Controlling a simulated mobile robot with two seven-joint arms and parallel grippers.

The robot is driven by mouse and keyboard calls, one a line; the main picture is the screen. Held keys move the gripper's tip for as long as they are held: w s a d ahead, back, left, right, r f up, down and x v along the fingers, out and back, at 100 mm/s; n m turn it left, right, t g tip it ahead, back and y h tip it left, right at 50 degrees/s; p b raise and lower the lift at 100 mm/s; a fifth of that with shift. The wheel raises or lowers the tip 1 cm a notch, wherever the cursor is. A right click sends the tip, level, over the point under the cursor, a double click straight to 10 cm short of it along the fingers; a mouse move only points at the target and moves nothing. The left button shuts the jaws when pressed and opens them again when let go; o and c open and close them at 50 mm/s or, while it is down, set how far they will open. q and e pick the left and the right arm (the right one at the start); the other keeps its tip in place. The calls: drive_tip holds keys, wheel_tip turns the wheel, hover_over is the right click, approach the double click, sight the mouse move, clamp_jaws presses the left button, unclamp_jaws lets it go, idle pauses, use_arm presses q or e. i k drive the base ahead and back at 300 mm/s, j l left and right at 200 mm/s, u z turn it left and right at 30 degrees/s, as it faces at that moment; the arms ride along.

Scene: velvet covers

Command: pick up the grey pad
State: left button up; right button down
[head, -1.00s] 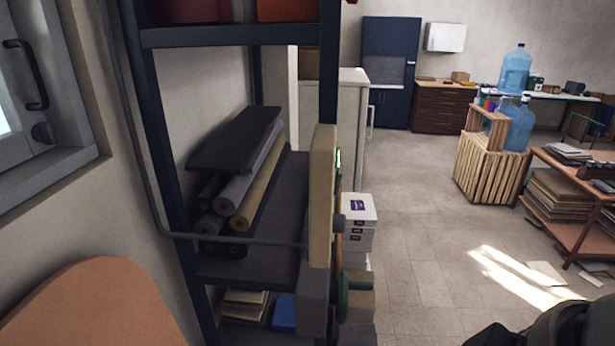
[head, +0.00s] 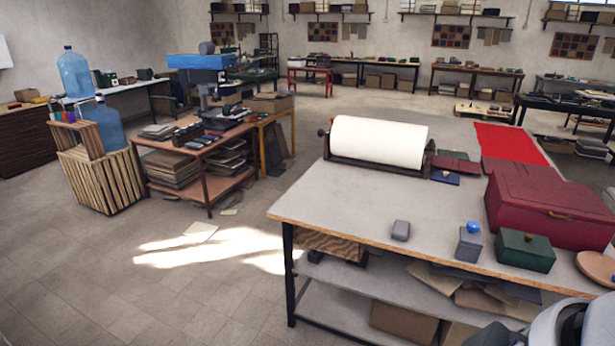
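A small grey block with rounded edges (head: 401,230), which looks like the grey pad, lies on the near left part of the large grey-topped worktable (head: 345,200), close to its front edge. It stands apart from other things and nothing covers it. Neither of my grippers shows in the head view. A grey and dark rounded part of my own body fills the bottom right corner.
Right of the pad are a grey box (head: 469,246) with a blue ball (head: 473,227) on it, a green box (head: 525,250) and a large red box (head: 549,208). A white roll (head: 378,142) lies behind. Open floor (head: 190,280) is left of the table.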

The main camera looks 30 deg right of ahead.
sight(401, 228)
drive_tip(key=z, duration=5.85)
drive_tip(key=u, duration=4.15)
drive_tip(key=i+l+u, duration=0.1)
drive_tip(key=i+u, duration=0.15)
drive_tip(key=i, duration=0.65)
